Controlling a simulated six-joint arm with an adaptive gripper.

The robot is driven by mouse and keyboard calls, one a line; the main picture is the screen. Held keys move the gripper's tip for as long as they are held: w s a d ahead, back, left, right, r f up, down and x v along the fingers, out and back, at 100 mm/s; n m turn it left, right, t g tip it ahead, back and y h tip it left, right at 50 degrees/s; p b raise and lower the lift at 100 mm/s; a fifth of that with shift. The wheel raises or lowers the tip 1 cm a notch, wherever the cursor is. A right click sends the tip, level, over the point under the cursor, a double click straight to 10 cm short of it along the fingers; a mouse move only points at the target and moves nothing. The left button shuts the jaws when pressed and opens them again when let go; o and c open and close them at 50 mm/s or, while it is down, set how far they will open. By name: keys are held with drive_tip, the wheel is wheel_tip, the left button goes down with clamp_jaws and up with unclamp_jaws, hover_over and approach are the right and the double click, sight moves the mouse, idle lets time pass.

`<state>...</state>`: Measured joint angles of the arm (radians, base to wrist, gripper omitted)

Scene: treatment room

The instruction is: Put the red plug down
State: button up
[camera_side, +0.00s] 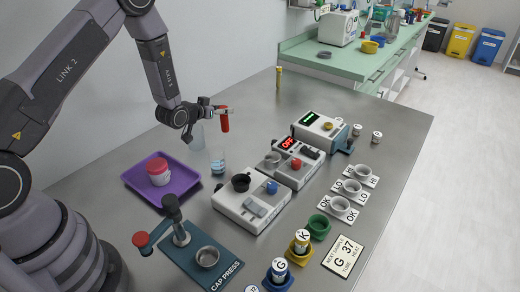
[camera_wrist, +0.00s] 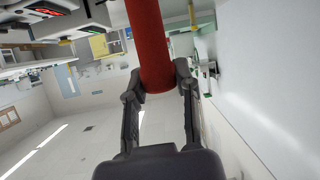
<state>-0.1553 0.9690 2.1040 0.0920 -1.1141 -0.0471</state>
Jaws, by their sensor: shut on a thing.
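My gripper (camera_side: 218,109) is shut on the red plug (camera_side: 225,121), which hangs upright from the fingertips above the steel table (camera_side: 290,92). In the wrist view my gripper (camera_wrist: 160,84) has its two fingers closed on the red cylinder of the plug (camera_wrist: 152,45). The plug is held in the air, clear of the table. Below it a clear glass vessel (camera_side: 218,164) with blue marks stands on the table, and another pale clear vessel (camera_side: 197,136) stands behind my gripper.
A purple tray (camera_side: 188,192) holds a red-lidded jar (camera_side: 158,170). White devices (camera_side: 240,213) stand to the right, with the one showing OFF (camera_side: 287,143) behind. The cap press (camera_side: 205,272) is in front. The table's back stretch is mostly clear.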

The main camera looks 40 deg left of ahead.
drive_tip(key=shift+w+a+f, duration=0.1)
drive_tip(key=shift+w+f, duration=0.65)
drive_tip(key=shift+f, duration=0.7)
drive_tip(key=shift+w+a+f, duration=0.1)
drive_tip(key=shift+w+f, duration=0.6)
drive_tip(key=shift+f, duration=0.7)
drive_tip(key=shift+w+a+f, duration=0.1)
drive_tip(key=shift+w+f, duration=0.65)
drive_tip(key=shift+f, duration=0.7)
drive_tip(key=shift+f, duration=0.1)
drive_tip(key=o, duration=0.7)
drive_tip(key=shift+c, duration=0.2)
